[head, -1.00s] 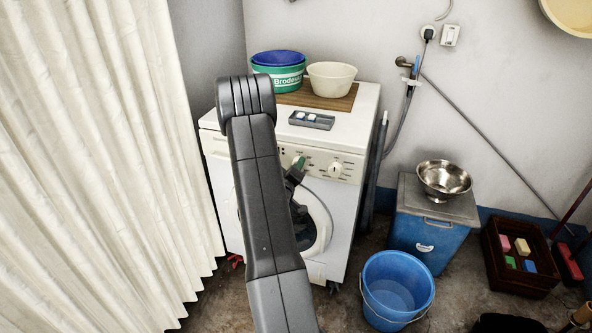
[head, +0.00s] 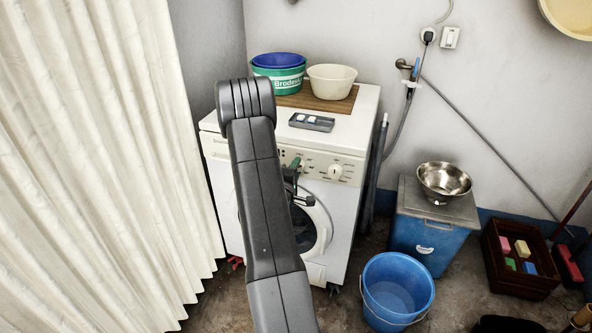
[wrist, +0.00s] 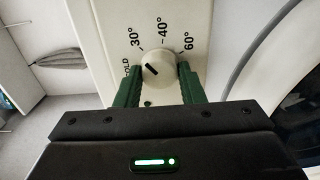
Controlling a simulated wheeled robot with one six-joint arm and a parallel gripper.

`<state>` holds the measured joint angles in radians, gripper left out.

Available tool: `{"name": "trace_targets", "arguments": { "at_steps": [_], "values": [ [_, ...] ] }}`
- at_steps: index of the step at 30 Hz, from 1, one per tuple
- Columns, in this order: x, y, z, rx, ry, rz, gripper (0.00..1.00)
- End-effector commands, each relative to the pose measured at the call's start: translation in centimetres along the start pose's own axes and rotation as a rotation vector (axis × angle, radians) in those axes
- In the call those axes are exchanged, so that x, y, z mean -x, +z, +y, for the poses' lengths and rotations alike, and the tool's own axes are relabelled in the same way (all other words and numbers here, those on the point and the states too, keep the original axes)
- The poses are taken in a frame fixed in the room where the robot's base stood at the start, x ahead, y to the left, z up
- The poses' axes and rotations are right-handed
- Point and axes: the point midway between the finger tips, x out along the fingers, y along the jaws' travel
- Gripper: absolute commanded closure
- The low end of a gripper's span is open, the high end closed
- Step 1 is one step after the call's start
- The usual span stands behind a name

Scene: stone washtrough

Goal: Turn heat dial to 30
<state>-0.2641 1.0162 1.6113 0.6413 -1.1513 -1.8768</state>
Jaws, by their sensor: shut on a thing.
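The heat dial (wrist: 157,67) is a round cream knob with a dark pointer mark, printed around with COLD, 30°, 40° and 60°. The mark points to the upper left, roughly between COLD and 30°; I cannot tell the exact setting. My gripper (wrist: 155,78) has green fingers on either side of the dial and is shut on it. In the head view my gripper (head: 297,166) is at the front panel of the white washing machine (head: 345,205), and the dial is hidden there behind my gripper and arm.
Another white knob (head: 335,171) sits on the panel to the right. A grey tray (head: 312,126) and cream bowl (head: 331,81) are on the machine top. A blue bucket (head: 398,284) stands on the floor at right. A cream curtain (head: 90,150) hangs at left.

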Motion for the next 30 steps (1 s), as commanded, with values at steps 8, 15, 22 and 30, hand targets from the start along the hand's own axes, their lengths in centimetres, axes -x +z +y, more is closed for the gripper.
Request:
{"name": "trace_targets", "arguments": {
  "at_steps": [8,15,22,30],
  "values": [
    [0.04,0.08,-0.10,0.018,-0.002,-0.001,0.87],
    [0.04,0.09,-0.10,0.017,-0.002,-0.002,0.63],
    [0.02,0.05,-0.06,0.016,-0.001,-0.001,0.43],
    [0.78,-0.01,-0.06,0.016,-0.001,0.000,0.43]
  ]
}}
